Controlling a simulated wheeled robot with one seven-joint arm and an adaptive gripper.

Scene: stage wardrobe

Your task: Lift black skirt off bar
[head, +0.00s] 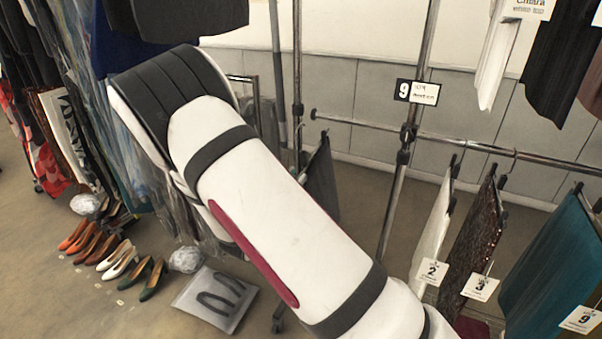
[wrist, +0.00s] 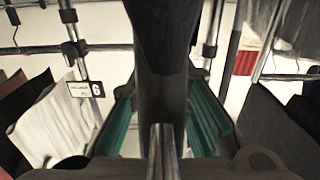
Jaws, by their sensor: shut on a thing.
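In the wrist view, which is upside down, a long dark piece that looks like the black skirt (wrist: 163,40) runs down the middle. My gripper (wrist: 165,115) shows there as dark parts closed around the centre line and is shut on it. The exact contact and the hanger are hard to make out. In the head view my arm reaches toward the lower right, and my gripper is out of frame. The chrome bar (head: 540,158) crosses the right side there. I cannot tell whether the skirt still touches the bar.
A white garment (head: 433,235), a brown sequined one (head: 472,240) and a teal one (head: 553,262) hang from the bar. An upright post (head: 408,120) stands near the number 9 sign (head: 417,92). Shoes (head: 118,262) and a grey bag (head: 214,299) lie on the floor.

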